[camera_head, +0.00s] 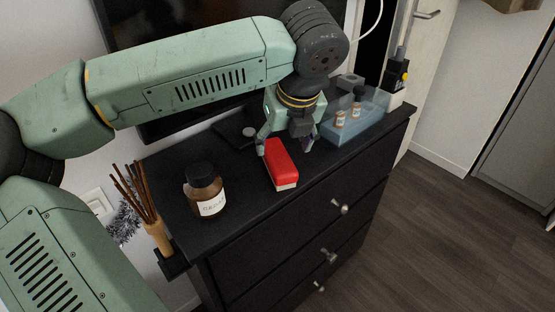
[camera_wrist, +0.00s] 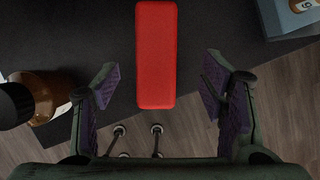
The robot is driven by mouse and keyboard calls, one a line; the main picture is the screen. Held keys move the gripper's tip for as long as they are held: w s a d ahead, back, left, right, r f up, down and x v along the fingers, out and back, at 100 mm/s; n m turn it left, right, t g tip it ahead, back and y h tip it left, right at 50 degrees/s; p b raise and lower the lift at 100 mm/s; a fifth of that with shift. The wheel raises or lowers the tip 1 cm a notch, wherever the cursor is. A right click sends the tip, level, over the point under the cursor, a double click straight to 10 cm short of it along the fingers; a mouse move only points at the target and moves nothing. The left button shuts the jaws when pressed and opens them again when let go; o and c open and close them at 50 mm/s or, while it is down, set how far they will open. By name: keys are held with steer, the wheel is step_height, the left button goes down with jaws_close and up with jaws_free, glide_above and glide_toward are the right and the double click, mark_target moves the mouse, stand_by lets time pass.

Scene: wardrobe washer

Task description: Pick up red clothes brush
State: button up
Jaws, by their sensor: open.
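The red clothes brush (camera_head: 280,162) lies on top of the black dresser, with a red back and a pale lower part at its near end. In the wrist view the brush (camera_wrist: 156,55) is a long red block, upright in the picture, between the lines of my two fingers. My gripper (camera_head: 286,144) is open and empty, pointing down over the far part of the brush. In the wrist view my gripper (camera_wrist: 160,86) has one finger on each side of the brush, with a gap on both sides. I cannot tell its exact height above the brush.
A brown bottle (camera_head: 205,190) stands left of the brush, also in the wrist view (camera_wrist: 45,95). A reed diffuser (camera_head: 157,232) is at the left end. A blue-grey tray (camera_head: 350,124) with small bottles is at the right. The dresser top (camera_head: 240,205) is clear near the brush.

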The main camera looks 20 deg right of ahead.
mark_target(279, 156)
steer(key=p+x, duration=0.1)
steer(key=x, duration=0.1)
steer(key=p+x, duration=0.1)
steer(key=x, duration=0.2)
steer(key=shift+s+a+f, duration=0.15)
steer(key=shift+a+f, duration=0.05)
steer(key=shift+a, duration=0.05)
steer(key=c, duration=1.3)
steer(key=shift+r, duration=0.1)
step_height(279, 156, up, 10)
steer(key=shift+b, duration=1.15)
steer(key=o, duration=0.7)
steer(key=c, duration=0.5)
